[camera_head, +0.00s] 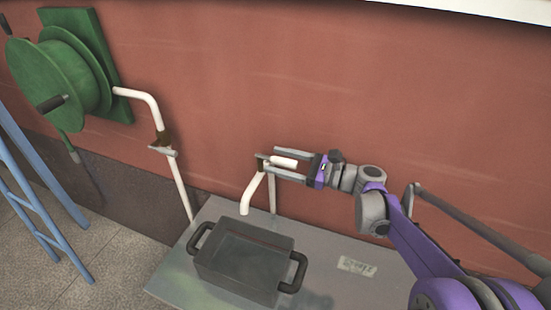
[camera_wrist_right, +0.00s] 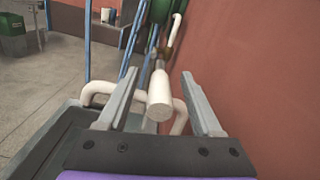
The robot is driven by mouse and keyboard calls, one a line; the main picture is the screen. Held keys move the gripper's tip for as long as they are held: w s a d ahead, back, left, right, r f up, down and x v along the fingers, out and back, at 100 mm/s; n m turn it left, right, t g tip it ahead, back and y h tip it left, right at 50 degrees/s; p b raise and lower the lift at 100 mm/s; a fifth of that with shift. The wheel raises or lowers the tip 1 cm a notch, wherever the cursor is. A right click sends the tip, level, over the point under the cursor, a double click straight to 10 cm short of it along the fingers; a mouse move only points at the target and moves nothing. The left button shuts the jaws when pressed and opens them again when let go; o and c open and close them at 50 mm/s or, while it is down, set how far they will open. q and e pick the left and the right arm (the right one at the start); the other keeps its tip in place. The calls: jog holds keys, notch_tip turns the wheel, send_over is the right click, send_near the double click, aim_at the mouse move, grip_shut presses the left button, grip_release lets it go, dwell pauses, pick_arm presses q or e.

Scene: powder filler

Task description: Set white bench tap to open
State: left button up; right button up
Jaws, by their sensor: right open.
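The white bench tap (camera_head: 248,195) stands by the red wall at the back edge of the bench, with a curved white spout and a thin riser. Its white cylindrical handle (camera_head: 284,162) points right, towards my right gripper. My right gripper (camera_head: 268,160) is open, with one finger on each side of the handle. In the right wrist view, the handle (camera_wrist_right: 160,98) lies between the spread fingers (camera_wrist_right: 158,77), with visible gaps on both sides. The spout (camera_wrist_right: 98,88) shows behind the left finger. My left gripper is not in view.
A dark tray (camera_head: 238,278) with two black handles sits on the grey bench (camera_head: 190,282) below the tap. A second white pipe (camera_head: 178,185) with a valve runs from the green hose reel (camera_head: 62,72) at left. A blue ladder (camera_head: 35,200) stands far left.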

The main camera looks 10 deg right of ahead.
jog(key=shift+w+a, duration=0.35)
jog(key=shift+a, duration=0.2)
grip_shut()
dwell(1.1)
